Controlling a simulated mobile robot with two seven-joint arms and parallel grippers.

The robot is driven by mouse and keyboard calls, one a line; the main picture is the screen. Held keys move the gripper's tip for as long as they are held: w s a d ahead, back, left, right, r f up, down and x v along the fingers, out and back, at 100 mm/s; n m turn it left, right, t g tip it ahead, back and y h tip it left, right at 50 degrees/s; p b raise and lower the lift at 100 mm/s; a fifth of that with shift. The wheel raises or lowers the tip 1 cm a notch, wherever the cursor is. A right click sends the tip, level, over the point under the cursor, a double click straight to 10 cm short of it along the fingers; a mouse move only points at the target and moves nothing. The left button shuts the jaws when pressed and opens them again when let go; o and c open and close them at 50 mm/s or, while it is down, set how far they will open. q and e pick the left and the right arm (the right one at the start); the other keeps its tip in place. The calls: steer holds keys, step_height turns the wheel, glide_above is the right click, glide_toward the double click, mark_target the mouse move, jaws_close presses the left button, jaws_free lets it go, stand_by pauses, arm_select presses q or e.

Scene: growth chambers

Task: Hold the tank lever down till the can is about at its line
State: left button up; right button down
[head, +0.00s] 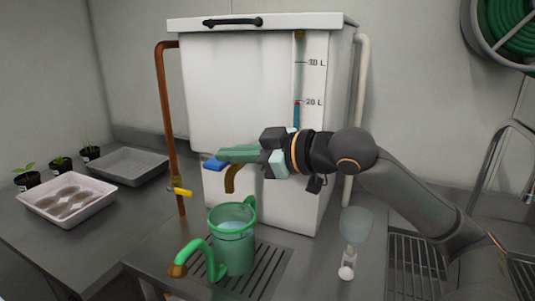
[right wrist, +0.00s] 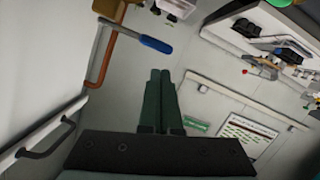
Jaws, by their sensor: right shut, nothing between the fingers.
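The white tank (head: 250,105) stands on the counter, with a gauge strip on its front right. Its lever (head: 213,163) has a blue handle, which also shows beyond my fingertips in the right wrist view (right wrist: 156,45). My right gripper (head: 222,154) is shut and empty, its green fingertips close by the blue handle; I cannot tell whether they touch. The curved brown spout (head: 231,178) hangs below the gripper. The green can (head: 235,254) stands upright under it, with a pale water surface inside. No stream shows clearly, and I cannot make out the can's line. My left gripper is out of view.
A yellow-handled valve (head: 182,192) sits on the copper pipe (head: 163,90) left of the tank. Trays (head: 128,165) and seedling pots (head: 89,153) stand at the left. A pale cup-like object (head: 356,223) stands right of the can, before the sink.

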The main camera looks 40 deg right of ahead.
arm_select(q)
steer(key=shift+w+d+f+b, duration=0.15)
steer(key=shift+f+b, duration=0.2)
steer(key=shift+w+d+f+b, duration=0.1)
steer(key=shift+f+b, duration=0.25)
arm_select(e)
steer(key=v, duration=0.7)
steer(key=shift+s+r, duration=0.15)
steer(key=shift+s, duration=0.15)
